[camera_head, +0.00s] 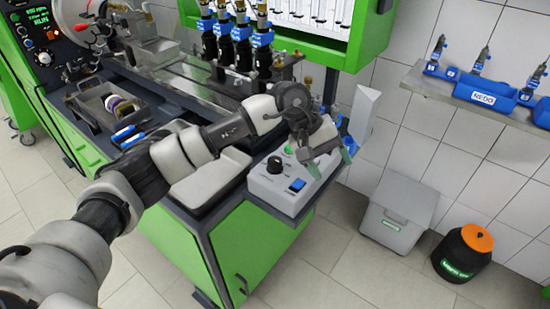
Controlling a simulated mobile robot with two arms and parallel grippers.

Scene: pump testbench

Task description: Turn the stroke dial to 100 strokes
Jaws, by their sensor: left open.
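A light grey control box (268,191) sits on the near right corner of the green bench. Its sloped top carries a black round dial (274,165), a blue rocker switch (297,184) and a green button (288,150). The dial's markings are too small to read, and I cannot tell whether it is the stroke dial. My left gripper (330,162) is open, above the right rear part of the box. It is to the right of the black dial and apart from it. It hides part of the box's rear side. My right gripper is out of view.
A panel with a lit display and knobs (43,58) stands at the top left. Blue-collared injectors (262,40) stand at the back of the bench. A dark tray (90,106) sits at left. A grey bin (398,214) and a black, orange-topped container (463,253) stand on the floor.

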